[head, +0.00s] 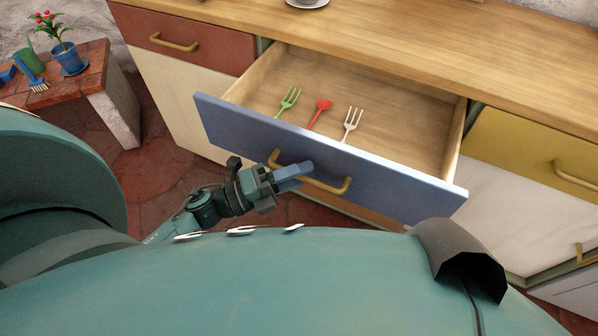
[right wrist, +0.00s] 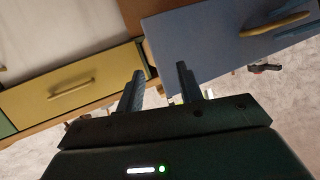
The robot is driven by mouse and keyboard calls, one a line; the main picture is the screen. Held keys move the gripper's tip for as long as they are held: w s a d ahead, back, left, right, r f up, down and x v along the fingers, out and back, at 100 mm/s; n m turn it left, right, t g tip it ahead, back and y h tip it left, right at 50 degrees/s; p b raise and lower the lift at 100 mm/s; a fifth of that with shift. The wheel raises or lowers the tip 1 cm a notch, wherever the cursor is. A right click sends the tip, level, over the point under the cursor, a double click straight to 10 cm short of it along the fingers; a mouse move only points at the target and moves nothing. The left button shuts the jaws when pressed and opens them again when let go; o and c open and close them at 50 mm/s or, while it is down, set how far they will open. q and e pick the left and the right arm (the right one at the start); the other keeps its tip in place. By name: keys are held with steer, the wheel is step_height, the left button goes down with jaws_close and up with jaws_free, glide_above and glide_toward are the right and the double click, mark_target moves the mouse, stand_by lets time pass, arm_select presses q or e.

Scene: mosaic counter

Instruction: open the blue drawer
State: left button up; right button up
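The blue drawer (head: 390,174) is pulled well out of the counter in the head view, with its wooden inside showing. A green fork (head: 289,101), a red spoon (head: 319,110) and a white fork (head: 351,121) lie in it. Its brass handle (head: 335,187) is on the front. My left gripper (head: 297,174) is at the left part of this handle, its blue fingers close together around the bar. The fingers hide part of the bar. In the right wrist view, my right gripper (right wrist: 158,85) is open and empty, below the blue drawer front (right wrist: 205,40) in the picture.
A red drawer (head: 190,38) at the left and a yellow drawer (head: 530,150) at the right are shut. A small table (head: 95,75) with a potted plant (head: 68,55) stands at the left. My teal body fills the bottom of the head view.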

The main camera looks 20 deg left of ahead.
arm_select(q)
steer(key=shift+a, duration=0.1)
steer(key=shift+s+a+f, duration=0.1)
steer(key=shift+s+a, duration=0.15)
steer(key=shift+s, duration=0.05)
steer(key=v, duration=1.2)
steer(key=shift+b, duration=0.4)
arm_select(e)
steer(key=shift+d+r, duration=0.2)
arm_select(q)
steer(key=shift+s, duration=0.1)
arm_select(e)
steer(key=shift+s, duration=0.1)
